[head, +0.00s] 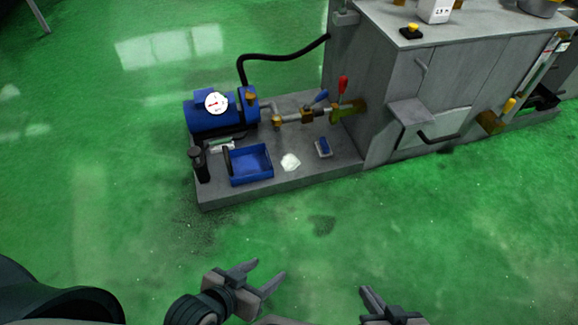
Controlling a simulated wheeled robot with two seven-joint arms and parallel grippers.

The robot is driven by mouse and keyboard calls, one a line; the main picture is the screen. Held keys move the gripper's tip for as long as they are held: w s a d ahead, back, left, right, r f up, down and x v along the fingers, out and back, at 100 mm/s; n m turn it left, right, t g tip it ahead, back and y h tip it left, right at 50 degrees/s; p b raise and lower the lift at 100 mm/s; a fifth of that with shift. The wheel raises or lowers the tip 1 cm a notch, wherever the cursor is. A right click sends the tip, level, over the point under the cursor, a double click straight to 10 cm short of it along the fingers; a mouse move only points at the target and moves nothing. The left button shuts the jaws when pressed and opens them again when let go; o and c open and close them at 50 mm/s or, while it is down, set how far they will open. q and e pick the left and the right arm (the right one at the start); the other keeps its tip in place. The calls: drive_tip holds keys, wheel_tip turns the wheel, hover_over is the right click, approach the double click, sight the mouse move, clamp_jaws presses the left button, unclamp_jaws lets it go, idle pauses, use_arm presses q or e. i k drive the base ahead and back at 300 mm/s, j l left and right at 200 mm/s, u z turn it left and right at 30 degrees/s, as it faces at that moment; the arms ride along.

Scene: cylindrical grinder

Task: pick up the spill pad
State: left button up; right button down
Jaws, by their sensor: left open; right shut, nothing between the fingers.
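A small white pad (290,162), which looks like the spill pad, lies on the grey plinth to the right of a blue tray (251,180). My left gripper (269,271) is open and empty over the green floor, in front of the plinth and well apart from the pad. My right gripper (368,291) is shut and empty at the bottom edge, further right; part of it is cut off by the frame.
A blue pump (222,116) with a gauge and pipework stands behind the tray. A black bottle (201,166) is left of it, and a small blue item (323,147) lies right of the pad. The grey machine cabinet (385,85) rises at right. The front floor is clear.

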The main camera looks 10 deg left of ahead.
sight(323, 149)
drive_tip(key=i+z, duration=0.15)
drive_tip(key=i, duration=1.25)
